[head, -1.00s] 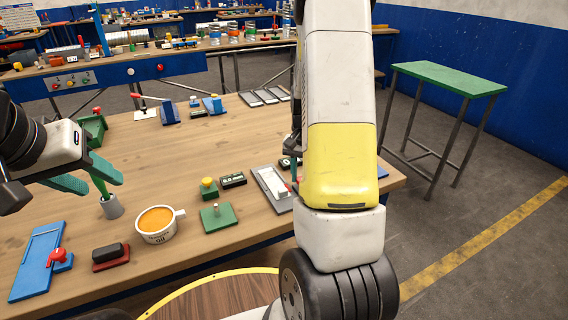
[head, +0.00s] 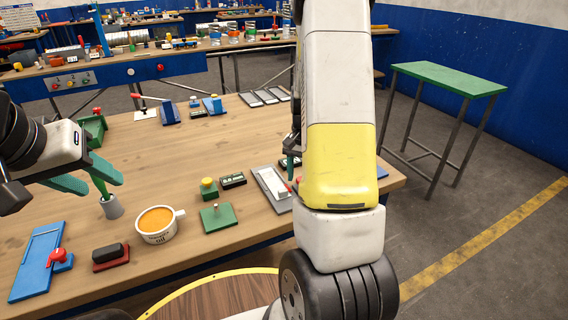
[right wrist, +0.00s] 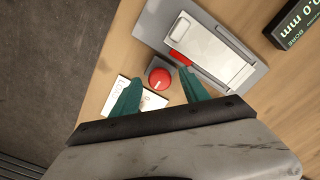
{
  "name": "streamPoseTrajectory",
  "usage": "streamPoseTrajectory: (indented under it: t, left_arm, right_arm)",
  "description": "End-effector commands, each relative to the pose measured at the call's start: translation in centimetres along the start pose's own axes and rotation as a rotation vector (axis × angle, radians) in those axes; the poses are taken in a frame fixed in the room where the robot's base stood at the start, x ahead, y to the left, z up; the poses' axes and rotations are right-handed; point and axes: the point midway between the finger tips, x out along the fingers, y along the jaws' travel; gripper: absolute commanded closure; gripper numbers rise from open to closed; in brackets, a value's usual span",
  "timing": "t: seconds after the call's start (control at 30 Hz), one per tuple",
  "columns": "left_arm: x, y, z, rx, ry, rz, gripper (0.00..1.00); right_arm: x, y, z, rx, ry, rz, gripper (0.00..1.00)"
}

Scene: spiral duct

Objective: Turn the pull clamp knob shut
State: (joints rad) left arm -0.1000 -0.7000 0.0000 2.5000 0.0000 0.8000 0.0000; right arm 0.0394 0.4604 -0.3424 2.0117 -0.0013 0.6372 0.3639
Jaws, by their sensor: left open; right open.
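A round red knob (right wrist: 160,78) with a white line on its top sits on a small grey base in the right wrist view. My right gripper (right wrist: 158,92) is open, with one teal finger on each side of the knob in that view. I cannot tell whether the fingers touch it. In the head view my right arm hides the knob, and only a bit of a teal finger (head: 290,161) shows.
Beside the knob lie a grey plate (right wrist: 238,62) with a white slider and red tab, a white card (right wrist: 152,101) and a black gauge box (right wrist: 293,24). An orange-filled mug (head: 157,224), a green block plate (head: 218,217) and a blue clamp plate (head: 36,262) are on the table.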

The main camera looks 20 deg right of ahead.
Motion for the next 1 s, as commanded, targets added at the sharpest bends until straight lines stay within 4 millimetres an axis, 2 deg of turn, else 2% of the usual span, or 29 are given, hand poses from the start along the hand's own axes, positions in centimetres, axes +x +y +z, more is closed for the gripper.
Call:
streamPoseTrajectory:
  t: [0.17,0.4,0.6,1.0]
  left_arm:
    - [0.0,0.0,0.0,0.000,0.000,0.000,0.55]
    - [0.0,0.0,0.0,0.000,0.000,0.000,0.55]
    - [0.0,0.0,0.0,0.000,0.000,0.000,0.55]
    - [0.0,0.0,0.0,0.000,0.000,0.000,0.55]
  right_arm:
    - [-0.8,-0.1,-0.1,-0.001,0.002,-0.002,0.47]
    - [-4.9,-0.1,-0.1,-0.001,0.004,-0.003,0.47]
    - [-7.3,-0.1,-0.1,0.000,0.002,-0.002,0.47]
    - [-7.8,0.0,0.0,0.000,0.000,0.000,0.47]
